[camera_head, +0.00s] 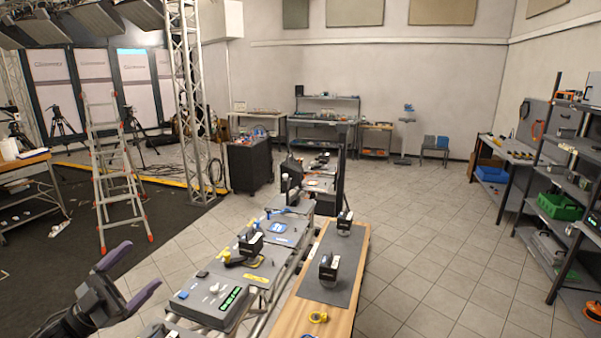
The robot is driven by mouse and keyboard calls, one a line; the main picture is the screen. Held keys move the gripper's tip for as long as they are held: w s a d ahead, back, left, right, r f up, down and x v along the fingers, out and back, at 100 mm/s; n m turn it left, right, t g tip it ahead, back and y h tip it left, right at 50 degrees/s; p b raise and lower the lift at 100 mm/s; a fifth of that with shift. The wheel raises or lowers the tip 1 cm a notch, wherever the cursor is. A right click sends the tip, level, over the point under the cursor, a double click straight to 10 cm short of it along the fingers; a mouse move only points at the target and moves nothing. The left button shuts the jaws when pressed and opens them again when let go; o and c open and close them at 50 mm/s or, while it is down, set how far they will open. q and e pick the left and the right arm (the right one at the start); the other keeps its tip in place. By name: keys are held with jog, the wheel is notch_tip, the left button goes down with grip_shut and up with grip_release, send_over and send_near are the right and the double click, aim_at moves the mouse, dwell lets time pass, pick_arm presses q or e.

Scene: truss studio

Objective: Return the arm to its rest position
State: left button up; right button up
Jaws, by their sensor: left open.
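My left gripper (143,266) comes in at the lower left. Its two purple-tipped fingers are spread apart, with only floor showing between them. It is empty and held to the left of the grey workbench, touching nothing that I can see. My right gripper is not in view.
The grey bench (262,268) carries switches, yellow and blue fittings and a green display (231,298). Beside it, a wooden table (353,270) holds black devices (328,268) on a dark mat and a yellow ring (318,317). A ladder (113,170) stands behind my left gripper. Tiled floor at right is clear.

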pick_arm(q)
jog(key=w+a+f+n+y, duration=0.4)
jog(key=a+f+n+y, duration=0.25)
jog(key=a+y, duration=0.35)
jog(key=w+a+f+n+y, duration=0.55)
jog(key=a+n+y, duration=0.2)
jog(key=y, duration=0.45)
jog(key=s+a+f+n+g+y, duration=0.3)
jog(key=s+a+f+g, duration=0.25)
jog(key=s, duration=0.25)
jog(key=s+a+f+n+g+y, duration=0.25)
jog(key=s+a+f+g, duration=0.25)
jog(key=s+g, duration=0.25)
jog(key=s+d+f+m+h, duration=0.1)
jog(key=s+d+f, duration=0.2)
jog(key=d+f, duration=0.35)
jog(key=s+d+f+m+t+h, duration=0.1)
jog(key=s+d+f+m, duration=0.2)
jog(key=d, duration=0.7)
jog(key=s+d+f+h, duration=0.2)
jog(key=s+d+f, duration=0.25)
jog(key=d, duration=0.35)
jog(key=s+d+h, duration=0.4)
jog(key=s+d, duration=1.3)
jog(key=s, duration=0.3)
notch_tip(320, 180, down, 10)
jog(key=b, duration=1.1)
jog(key=shift+f, duration=0.15)
notch_tip(320, 180, up, 25)
jog(key=p, duration=2.5)
